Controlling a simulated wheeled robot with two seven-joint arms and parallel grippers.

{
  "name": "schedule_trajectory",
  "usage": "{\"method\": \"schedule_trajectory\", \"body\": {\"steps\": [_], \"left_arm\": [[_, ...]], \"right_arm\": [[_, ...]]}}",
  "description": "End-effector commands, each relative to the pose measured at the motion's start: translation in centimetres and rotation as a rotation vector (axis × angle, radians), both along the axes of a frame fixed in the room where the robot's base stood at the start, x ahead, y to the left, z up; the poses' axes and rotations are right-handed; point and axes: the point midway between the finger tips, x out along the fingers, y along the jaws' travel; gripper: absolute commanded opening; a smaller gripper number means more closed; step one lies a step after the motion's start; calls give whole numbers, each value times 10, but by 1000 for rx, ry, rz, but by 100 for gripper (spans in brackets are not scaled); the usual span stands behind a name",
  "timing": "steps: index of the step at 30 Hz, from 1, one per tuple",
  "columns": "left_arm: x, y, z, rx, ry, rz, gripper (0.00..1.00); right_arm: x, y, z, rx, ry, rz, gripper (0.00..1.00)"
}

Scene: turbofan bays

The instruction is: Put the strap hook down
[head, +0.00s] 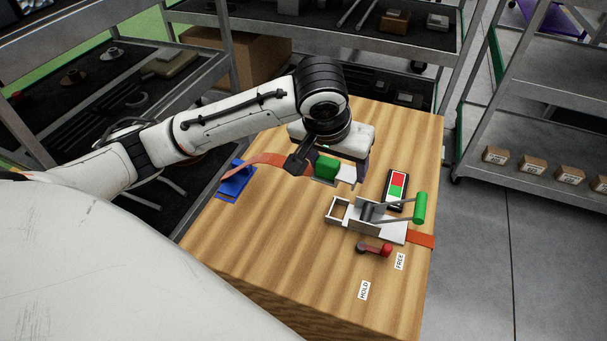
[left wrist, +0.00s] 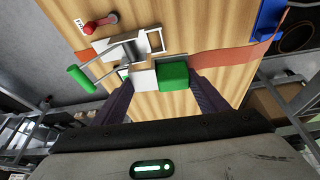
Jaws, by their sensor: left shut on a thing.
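The strap hook has a green grip block (head: 326,167) and a pale metal plate (head: 346,174). My left gripper (head: 331,169) is shut on the green block, over the middle of the wooden table. An orange strap (head: 262,160) runs from it to a blue anchor (head: 236,178) at the table's left. In the left wrist view the green block (left wrist: 174,76) lies between my fingers, its metal plate towards the buckle. The silver buckle (head: 368,216) with a green-handled lever (head: 420,207) lies just to the right and nearer. Whether the hook touches the table is unclear. My right gripper is out of view.
A dark panel with red and green fields (head: 397,188) lies behind the buckle. A red-ended lever (head: 375,249) lies in front, by the FREE label (head: 400,261) and HOLD label (head: 364,290). The table's (head: 290,250) front left is clear. Metal shelves stand around.

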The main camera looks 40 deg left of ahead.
Motion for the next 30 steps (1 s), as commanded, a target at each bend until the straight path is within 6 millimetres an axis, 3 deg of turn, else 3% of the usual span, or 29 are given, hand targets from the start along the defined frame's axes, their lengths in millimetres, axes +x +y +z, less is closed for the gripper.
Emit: {"method": "schedule_trajectory", "body": {"steps": [1,6,22,30], "left_arm": [[6,6,0,3,10,31,41],[16,23,-33,24,11,84,41],[16,24,-110,26,8,86,41],[17,23,-120,24,5,84,41]], "right_arm": [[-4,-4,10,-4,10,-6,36],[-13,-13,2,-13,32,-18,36],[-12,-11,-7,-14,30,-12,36],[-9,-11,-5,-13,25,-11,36]]}}
